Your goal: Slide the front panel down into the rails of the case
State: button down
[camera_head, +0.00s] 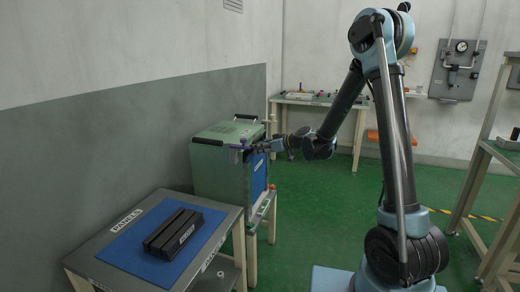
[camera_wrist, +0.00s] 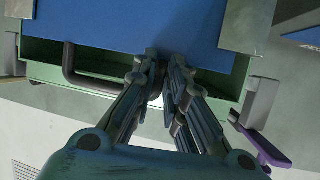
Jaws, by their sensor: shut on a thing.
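The green case (camera_head: 215,160) stands on a bench beside the wall. The blue front panel (camera_head: 258,176) is upright at the case's right-hand face in the head view, and it fills the top of the wrist view (camera_wrist: 195,25). Grey-green rails stand at both sides of it, one on the right (camera_wrist: 248,25) and one on the left (camera_wrist: 20,8). In the head view my gripper (camera_head: 270,145) is at the case's upper front edge. How deep the panel sits in the rails I cannot tell.
A purple-handled lever (camera_wrist: 265,148) is close to the right of my fingers. A black handle (camera_wrist: 85,78) lies left of them. A blue-topped table (camera_head: 135,255) with black parts (camera_head: 172,232) stands nearer. Green floor (camera_head: 320,200) is open right of the case.

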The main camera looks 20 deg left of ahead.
aim_at(254, 156)
jog(key=shift+f, duration=1.6)
jog(key=c, duration=1.5)
grip_release()
jog(key=shift+c, duration=0.2)
jog(key=shift+d, duration=0.1)
jog(key=v, duration=1.1)
jog(key=shift+d, duration=0.4)
jog(key=s+d+r+m+h, duration=0.1)
jog(key=s+d+m+h, duration=0.2)
jog(key=s+d, duration=0.45)
jog(key=s+d+m+h, duration=0.3)
jog(key=s+d, duration=0.2)
jog(key=d, duration=0.6)
jog(key=s+d+f+m+h, duration=0.3)
jog(key=s+d+m, duration=0.1)
jog(key=s+d, duration=0.6)
jog(key=s+d+f+m+g+h, duration=0.1)
jog(key=s+d+f+m+h, duration=0.2)
jog(key=s+d, duration=0.6)
jog(key=shift+s+d+m+g+h, duration=0.3)
jog(key=shift+s+d+m+h, duration=0.1)
jog(key=shift+d+m+h, duration=0.15)
